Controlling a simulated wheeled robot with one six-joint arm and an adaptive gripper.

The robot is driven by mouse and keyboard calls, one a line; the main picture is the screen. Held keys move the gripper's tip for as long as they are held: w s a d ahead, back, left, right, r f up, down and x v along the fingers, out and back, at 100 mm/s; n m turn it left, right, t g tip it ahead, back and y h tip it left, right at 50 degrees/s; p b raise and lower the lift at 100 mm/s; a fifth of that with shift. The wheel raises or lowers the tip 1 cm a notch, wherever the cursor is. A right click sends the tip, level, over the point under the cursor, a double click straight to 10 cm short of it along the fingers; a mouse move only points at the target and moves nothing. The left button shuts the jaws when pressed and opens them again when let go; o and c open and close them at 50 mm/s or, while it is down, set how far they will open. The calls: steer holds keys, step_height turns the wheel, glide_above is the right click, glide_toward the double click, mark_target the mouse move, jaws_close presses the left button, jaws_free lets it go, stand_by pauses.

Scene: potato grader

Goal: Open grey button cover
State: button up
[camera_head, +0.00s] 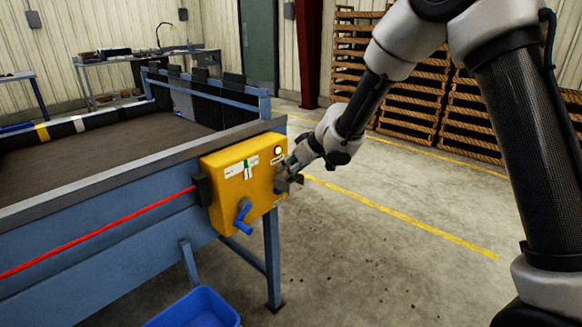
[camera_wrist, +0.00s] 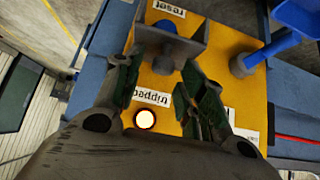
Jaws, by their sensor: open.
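The grey button cover (camera_wrist: 196,42) is in the upper middle of the wrist view, on the yellow control box (camera_head: 233,187). A blue button (camera_wrist: 165,28) shows partly beside it, near a "reset" label (camera_wrist: 169,9). My gripper (camera_wrist: 163,66) is open, with its fingertips close to the cover's near edge. I cannot tell whether they touch it. In the head view my gripper (camera_head: 292,172) is at the right side of the box and hides much of the cover.
A blue lever (camera_head: 242,217) sticks out of the box front; it also shows in the wrist view (camera_wrist: 262,55). A lit round button (camera_wrist: 145,119) lies below the fingers. A red cord (camera_head: 100,231) runs along the blue conveyor frame (camera_head: 110,215). A blue bin (camera_head: 195,308) stands below. Floor to the right is clear.

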steer(key=v, duration=1.2)
